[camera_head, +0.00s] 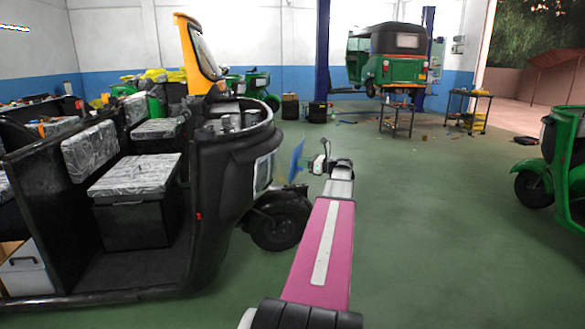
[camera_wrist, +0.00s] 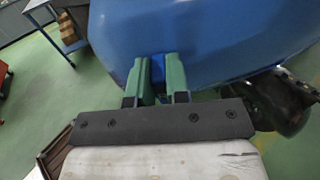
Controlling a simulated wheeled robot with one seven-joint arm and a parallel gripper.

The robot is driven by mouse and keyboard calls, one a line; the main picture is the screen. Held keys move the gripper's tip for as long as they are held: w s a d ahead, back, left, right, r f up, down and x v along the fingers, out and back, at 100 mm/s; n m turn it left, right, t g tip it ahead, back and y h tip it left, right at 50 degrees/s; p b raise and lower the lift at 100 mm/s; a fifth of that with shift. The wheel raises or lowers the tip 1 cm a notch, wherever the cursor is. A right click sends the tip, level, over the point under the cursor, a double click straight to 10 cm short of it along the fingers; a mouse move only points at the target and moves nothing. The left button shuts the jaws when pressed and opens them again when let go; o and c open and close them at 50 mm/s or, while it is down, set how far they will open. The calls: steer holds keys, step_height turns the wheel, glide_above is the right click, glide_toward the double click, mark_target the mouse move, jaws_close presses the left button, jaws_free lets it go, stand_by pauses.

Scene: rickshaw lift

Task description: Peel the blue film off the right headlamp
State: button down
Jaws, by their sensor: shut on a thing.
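The blue film (camera_head: 297,160) shows as a narrow upright sheet beside the front of the black rickshaw (camera_head: 225,190) in the head view. My gripper (camera_head: 318,163) is just to its right. In the wrist view the film (camera_wrist: 215,35) is a broad, smooth blue sheet across the top. There my gripper (camera_wrist: 157,70) has its two green fingers shut on a small blue tab at the film's lower edge. In the head view a gap shows between the film and the rickshaw's body. The right headlamp is hidden or too small to make out, so I cannot tell whether film still touches it.
The rickshaw's front wheel (camera_head: 280,222) is below the film. A green vehicle (camera_head: 565,165) stands at the right edge. Another is raised on a lift (camera_head: 322,50) at the back, near a trolley (camera_head: 397,115). The green floor (camera_head: 440,220) on the right is clear.

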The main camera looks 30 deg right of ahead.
steer(key=v, duration=0.8)
steer(key=shift+s+d+r, duration=0.15)
steer(key=shift+d+r, duration=0.05)
steer(key=shift+r, duration=0.2)
stand_by(0.4)
